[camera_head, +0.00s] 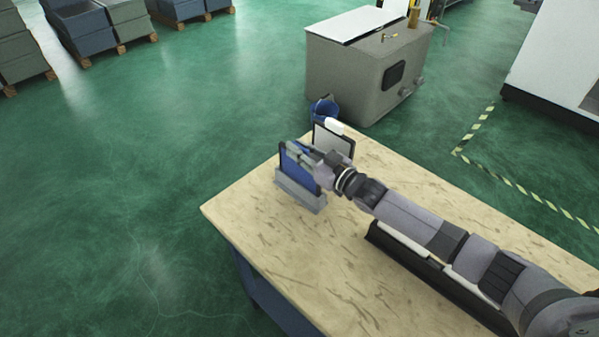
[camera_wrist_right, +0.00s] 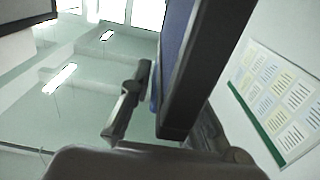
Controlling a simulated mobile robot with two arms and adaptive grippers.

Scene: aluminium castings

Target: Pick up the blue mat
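The blue mat (camera_head: 298,168) stands upright in a grey slotted holder (camera_head: 304,199) near the far left corner of the wooden table. My right gripper (camera_head: 299,150) is at its upper edge, with its fingers around the mat. In the right wrist view the mat shows as a blue face (camera_wrist_right: 174,45) with a broad dark edge (camera_wrist_right: 205,65). One finger (camera_wrist_right: 128,105) stands to the left of it, with a gap visible between them. The other finger is mostly hidden by the mat. My left gripper is out of view.
A white-faced dark-framed panel (camera_head: 333,143) stands just behind my right gripper. A dark long tray (camera_head: 440,282) lies under my right arm. A blue bucket (camera_head: 324,110) and a grey cabinet (camera_head: 350,75) stand beyond the table (camera_head: 250,232). The table's front left is clear.

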